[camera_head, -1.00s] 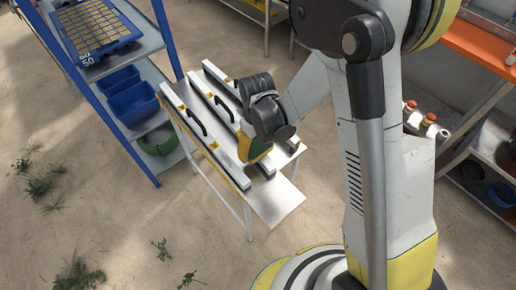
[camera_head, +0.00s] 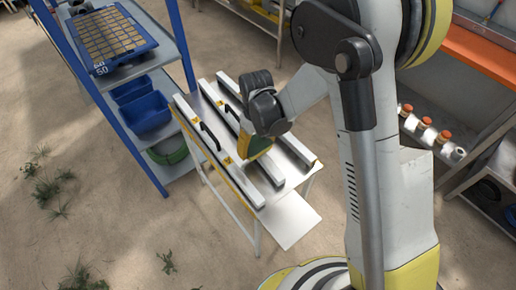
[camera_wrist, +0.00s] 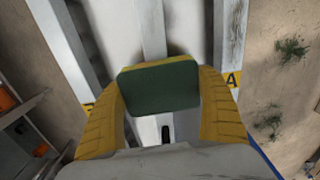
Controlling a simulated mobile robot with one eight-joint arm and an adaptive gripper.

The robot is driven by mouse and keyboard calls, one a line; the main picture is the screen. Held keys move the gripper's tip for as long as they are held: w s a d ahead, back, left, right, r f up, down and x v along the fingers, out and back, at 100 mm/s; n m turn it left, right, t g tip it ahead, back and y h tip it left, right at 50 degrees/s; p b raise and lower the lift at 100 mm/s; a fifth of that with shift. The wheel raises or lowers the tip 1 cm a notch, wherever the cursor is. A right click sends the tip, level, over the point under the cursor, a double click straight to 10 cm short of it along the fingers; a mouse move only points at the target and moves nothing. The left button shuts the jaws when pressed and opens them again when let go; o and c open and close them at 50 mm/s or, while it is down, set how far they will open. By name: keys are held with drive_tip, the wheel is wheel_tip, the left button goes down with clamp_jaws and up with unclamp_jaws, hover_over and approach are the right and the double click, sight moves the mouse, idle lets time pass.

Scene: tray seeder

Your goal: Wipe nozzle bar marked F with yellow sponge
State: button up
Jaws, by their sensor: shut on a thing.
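My gripper (camera_wrist: 160,105) is shut on the sponge (camera_wrist: 160,88), which shows a dark green face and a yellow edge. In the head view the sponge (camera_head: 257,148) is over the middle nozzle bar. Three pale bars lie side by side on a small table. In the wrist view the middle bar (camera_wrist: 152,30) runs under the sponge; I cannot tell whether they touch. The right bar (camera_wrist: 229,40) there carries a yellow label A; it is the left bar (camera_head: 240,178) in the head view. The left bar (camera_wrist: 60,40) in the wrist view has a yellow label mostly hidden by a finger. No F is readable.
The table's lower flap (camera_head: 290,220) is bare. A blue-posted shelf (camera_head: 172,55) with a seed tray (camera_head: 100,68) and blue bins (camera_head: 147,110) stands close on the left. An orange-topped bench (camera_head: 475,50) stands at the right. Sandy floor lies in front.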

drive_tip(key=shift+w+a, duration=0.2)
drive_tip(key=shift+w, duration=0.15)
drive_tip(key=shift+w+a+r, duration=0.15)
drive_tip(key=shift+w+r, duration=0.1)
drive_tip(key=r, duration=0.1)
drive_tip(key=r+p, duration=0.1)
drive_tip(key=shift+s+r+p, duration=0.25)
drive_tip(key=shift+r+p, duration=0.05)
drive_tip(key=shift+r, duration=0.1)
drive_tip(key=shift+r+p, duration=1.6)
drive_tip(key=shift+r, duration=0.85)
